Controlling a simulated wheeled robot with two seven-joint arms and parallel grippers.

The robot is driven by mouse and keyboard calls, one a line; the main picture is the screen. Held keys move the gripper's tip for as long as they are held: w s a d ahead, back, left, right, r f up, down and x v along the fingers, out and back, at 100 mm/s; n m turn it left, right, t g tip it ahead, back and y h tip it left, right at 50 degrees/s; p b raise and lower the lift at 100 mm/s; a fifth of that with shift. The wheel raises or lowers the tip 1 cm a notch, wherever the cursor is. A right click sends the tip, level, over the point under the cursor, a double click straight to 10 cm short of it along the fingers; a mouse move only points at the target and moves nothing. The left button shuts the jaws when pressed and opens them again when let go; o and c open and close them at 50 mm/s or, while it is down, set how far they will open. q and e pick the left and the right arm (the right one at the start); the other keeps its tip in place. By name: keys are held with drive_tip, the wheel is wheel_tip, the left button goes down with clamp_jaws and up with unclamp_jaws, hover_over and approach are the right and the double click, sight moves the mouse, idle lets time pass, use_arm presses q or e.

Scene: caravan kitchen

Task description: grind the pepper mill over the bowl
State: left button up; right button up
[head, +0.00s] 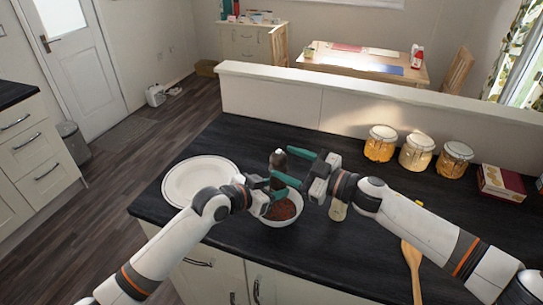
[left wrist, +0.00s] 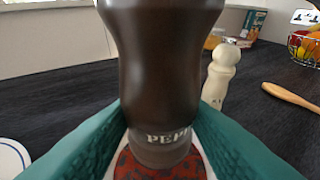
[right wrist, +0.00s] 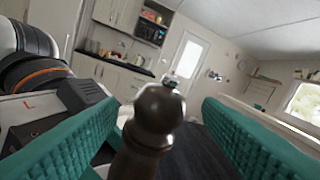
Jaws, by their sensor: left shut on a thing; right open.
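The dark brown pepper mill (head: 278,158) is upright over the white bowl (head: 292,220), which holds reddish-brown food. My left gripper (head: 270,188) is shut on the mill's lower body; the left wrist view shows the mill (left wrist: 160,60) between the green fingers, with the bowl's contents (left wrist: 135,166) below. My right gripper (head: 292,166) is open at the mill's top. In the right wrist view the mill's rounded head (right wrist: 158,112) stands between the spread fingers, with gaps on both sides. The mill's base is partly hidden by the grippers in the head view.
A white plate (head: 200,180) lies left of the bowl. A pale mill (head: 338,210) stands just right of it. A wooden spoon (head: 412,262) lies further right. Three jars (head: 417,152) and a box (head: 502,184) stand along the back ledge.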

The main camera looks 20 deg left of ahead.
sight(274, 155)
drive_tip(key=x, duration=0.5)
drive_tip(key=shift+w+a, duration=0.1)
drive_tip(key=shift+a, duration=0.2)
drive_tip(key=c, duration=1)
drive_tip(key=m+t+h, duration=0.1)
drive_tip(key=m+t, duration=0.1)
drive_tip(key=t, duration=0.1)
drive_tip(key=m+t+h, duration=0.1)
drive_tip(key=m+t, duration=0.1)
drive_tip(key=t, duration=0.1)
drive_tip(key=shift+w+d+h, duration=0.1)
drive_tip(key=shift+w+h, duration=0.15)
drive_tip(key=shift+h, duration=0.05)
drive_tip(key=shift+w+d+m+t+h, duration=0.1)
drive_tip(key=shift+w+m+t+h, duration=0.05)
drive_tip(key=shift+m+t+h, duration=0.3)
drive_tip(key=o, duration=1)
drive_tip(key=shift+d, duration=0.1)
